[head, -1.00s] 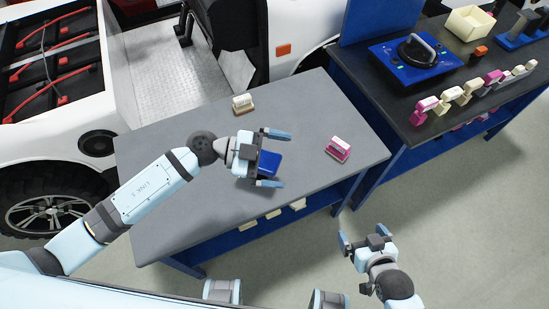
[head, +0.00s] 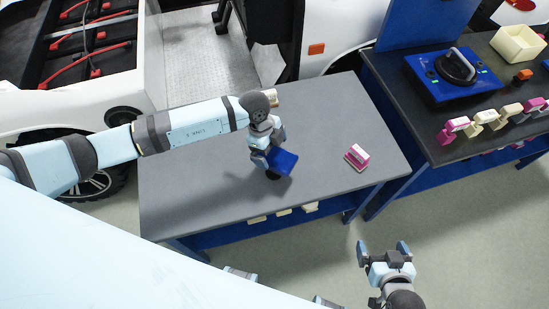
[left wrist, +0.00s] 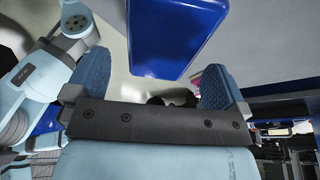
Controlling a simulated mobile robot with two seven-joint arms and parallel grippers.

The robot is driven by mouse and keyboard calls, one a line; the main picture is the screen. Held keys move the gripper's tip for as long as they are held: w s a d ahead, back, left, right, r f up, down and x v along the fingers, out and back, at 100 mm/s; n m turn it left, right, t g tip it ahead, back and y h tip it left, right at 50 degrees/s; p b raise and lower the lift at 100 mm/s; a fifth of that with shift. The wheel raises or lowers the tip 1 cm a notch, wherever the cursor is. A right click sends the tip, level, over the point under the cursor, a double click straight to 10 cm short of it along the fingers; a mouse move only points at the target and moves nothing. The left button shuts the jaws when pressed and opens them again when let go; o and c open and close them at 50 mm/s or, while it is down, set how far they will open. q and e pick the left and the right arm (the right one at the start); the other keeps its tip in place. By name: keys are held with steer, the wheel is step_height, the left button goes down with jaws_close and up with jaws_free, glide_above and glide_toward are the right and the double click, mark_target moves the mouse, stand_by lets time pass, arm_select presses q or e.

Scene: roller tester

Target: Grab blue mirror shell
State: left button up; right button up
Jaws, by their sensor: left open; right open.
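The blue mirror shell (head: 284,162) is on the grey table, partly hidden by my left gripper. My left gripper (head: 268,164) is over its left edge, pointing down. In the left wrist view the shell (left wrist: 172,38) shows as a glossy blue block just beyond and between the fingertips. The left fingers (left wrist: 155,80) are spread apart with nothing held between them. I cannot tell whether a finger touches the shell. My right gripper (head: 384,250) is open and empty, over the floor in front of the table.
On the grey table (head: 200,205), a pink and white part (head: 357,155) stands to the right. A cream part (head: 271,97) at the back is partly hidden by my left arm. A second table (head: 420,125) at right holds a blue device (head: 452,76) and several small parts.

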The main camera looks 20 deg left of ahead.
mark_target(274, 155)
arm_select(q)
steer(key=p+x, duration=0.1)
steer(key=x, duration=0.5)
steer(key=shift+w+a, duration=0.1)
steer(key=shift+w, duration=0.1)
steer(key=shift+r, duration=0.1)
steer(key=c, duration=0.8)
steer(key=shift+r, duration=0.1)
steer(key=shift+c, duration=0.2)
